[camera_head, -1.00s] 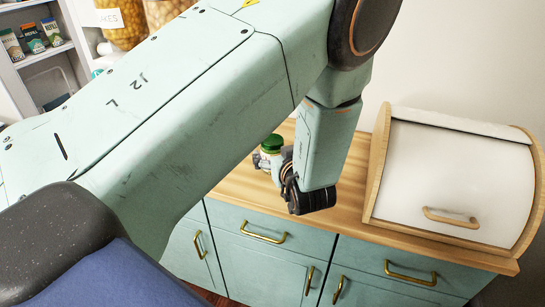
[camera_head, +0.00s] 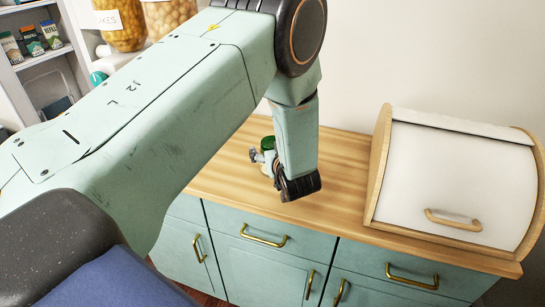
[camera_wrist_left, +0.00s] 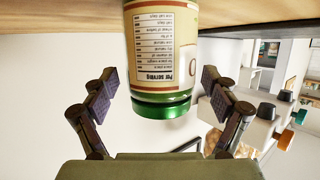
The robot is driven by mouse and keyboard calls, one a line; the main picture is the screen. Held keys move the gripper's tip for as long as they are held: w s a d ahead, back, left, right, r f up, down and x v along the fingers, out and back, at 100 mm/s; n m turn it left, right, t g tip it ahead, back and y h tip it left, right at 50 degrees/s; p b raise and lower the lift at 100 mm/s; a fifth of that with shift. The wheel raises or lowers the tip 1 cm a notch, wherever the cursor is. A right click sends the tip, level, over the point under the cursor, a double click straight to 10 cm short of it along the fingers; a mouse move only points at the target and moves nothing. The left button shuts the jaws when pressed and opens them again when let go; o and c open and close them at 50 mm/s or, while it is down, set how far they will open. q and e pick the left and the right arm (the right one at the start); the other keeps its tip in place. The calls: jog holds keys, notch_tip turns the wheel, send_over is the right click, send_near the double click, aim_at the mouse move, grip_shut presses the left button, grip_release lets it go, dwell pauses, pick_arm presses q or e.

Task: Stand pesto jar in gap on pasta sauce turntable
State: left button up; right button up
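The pesto jar, with a green lid (camera_head: 268,143), stands upright on the wooden counter, mostly hidden behind my left gripper (camera_head: 262,160). In the left wrist view the picture is upside down, and the jar (camera_wrist_left: 162,60) shows its cream label and green lid close up. My left gripper (camera_wrist_left: 160,82) is open, with one finger on each side of the jar and a visible gap at both sides. I cannot tell how deep the jar sits between the fingers. The pasta sauce turntable cannot be made out. My right gripper is not in view.
A bread box (camera_head: 455,185) with a white front stands at the counter's right end. The counter (camera_head: 345,150) between it and my gripper is bare. Teal cabinets (camera_head: 262,262) with brass handles are below. Shelves with small cartons (camera_head: 32,42) and big jars (camera_head: 122,25) are at upper left.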

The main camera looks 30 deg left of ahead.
pick_arm(q)
jog(key=shift+c, duration=0.7)
jog(key=shift+a+f, duration=0.1)
jog(key=c, duration=1)
jog(key=shift+w, duration=0.1)
jog(key=c, duration=0.5)
jog(key=shift+r, duration=0.2)
jog(key=shift+c, duration=0.2)
